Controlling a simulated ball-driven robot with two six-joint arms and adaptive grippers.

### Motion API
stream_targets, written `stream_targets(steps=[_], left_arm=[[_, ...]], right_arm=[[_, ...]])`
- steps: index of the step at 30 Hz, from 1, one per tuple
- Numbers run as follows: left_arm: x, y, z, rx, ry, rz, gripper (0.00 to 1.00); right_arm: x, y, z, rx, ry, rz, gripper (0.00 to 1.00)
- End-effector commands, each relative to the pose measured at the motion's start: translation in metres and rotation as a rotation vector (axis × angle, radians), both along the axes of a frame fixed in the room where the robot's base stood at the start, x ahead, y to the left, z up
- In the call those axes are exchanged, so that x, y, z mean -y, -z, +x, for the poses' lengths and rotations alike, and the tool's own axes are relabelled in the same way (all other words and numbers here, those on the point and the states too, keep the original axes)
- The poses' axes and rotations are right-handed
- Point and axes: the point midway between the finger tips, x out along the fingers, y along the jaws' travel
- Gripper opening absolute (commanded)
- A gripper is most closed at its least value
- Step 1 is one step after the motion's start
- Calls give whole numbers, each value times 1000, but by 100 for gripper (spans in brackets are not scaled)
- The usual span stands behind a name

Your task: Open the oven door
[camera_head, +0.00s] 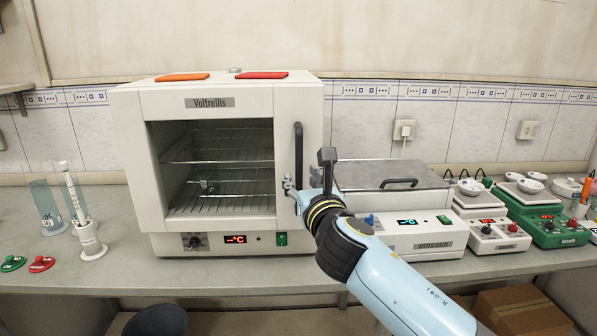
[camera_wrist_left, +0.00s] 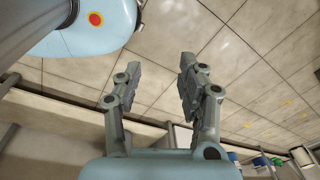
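The white oven (camera_head: 215,110) stands on the bench left of centre in the head view. Its door looks shut, with wire racks showing through the window. The dark vertical door handle (camera_head: 299,150) is on the door's right side. My right gripper (camera_head: 291,186) is at the handle's lower end, and the handle's foot is hidden there. I cannot tell whether its fingers are closed on the handle. My left gripper (camera_wrist_left: 158,68) shows only in the left wrist view; its fingers are apart with nothing between them, over a tiled floor.
A water bath (camera_head: 425,240) with a grey lid stands close to the right of the oven, behind my right arm. Hotplates and balances (camera_head: 500,235) fill the right of the bench. Cylinders (camera_head: 85,235) stand left. Orange and red mats (camera_head: 262,75) lie on top of the oven.

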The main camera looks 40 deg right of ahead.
Motion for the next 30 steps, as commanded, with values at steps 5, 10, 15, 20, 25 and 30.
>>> stream_targets(steps=[5,10,15,20,25,30], left_arm=[[-4,-3,24,37,3,5,40],[-4,-3,24,35,3,5,40],[-4,-2,16,23,2,6,40],[-4,-2,10,15,3,5,40],[-4,-2,10,14,3,5,40],[-4,-2,11,16,3,5,40]], right_arm=[[9,0,26,1,0,-1,38],[13,0,35,-1,0,-1,38],[13,1,35,-1,0,-1,38],[13,0,35,-1,0,-1,28],[13,0,35,-1,0,-1,6],[13,0,35,-1,0,-1,0]])
